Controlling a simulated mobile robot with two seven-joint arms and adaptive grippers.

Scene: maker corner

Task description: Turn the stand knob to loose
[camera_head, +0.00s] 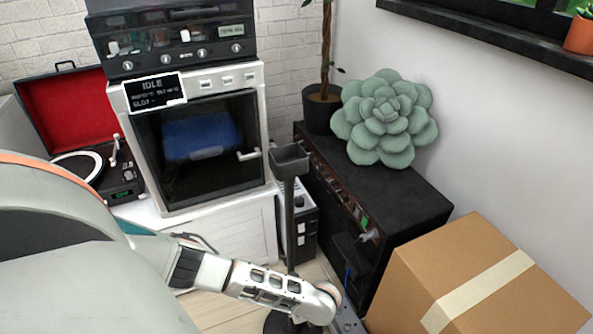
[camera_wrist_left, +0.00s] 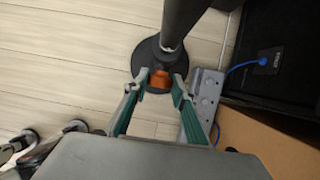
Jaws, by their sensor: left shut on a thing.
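The stand is a dark pole (camera_head: 289,228) with a small grey tray (camera_head: 289,160) on top. It stands upright on a round dark base, which shows in the left wrist view (camera_wrist_left: 146,55). The knob (camera_wrist_left: 160,80) is orange and sits low on the pole. My left gripper (camera_wrist_left: 157,87) has its green-sided fingers on either side of the knob and is shut on it. In the head view my left arm reaches across the lower middle, and its wrist covers the lower pole and hides the knob. My right gripper is out of view.
A cardboard box (camera_head: 485,280) stands at the lower right, beside a black cabinet (camera_head: 420,200) bearing a green succulent cushion (camera_head: 385,118). A grey metal unit (camera_wrist_left: 207,90) with a blue cable lies right of the gripper. A white oven-like machine (camera_head: 200,140) stands behind. Floor left of the base is clear.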

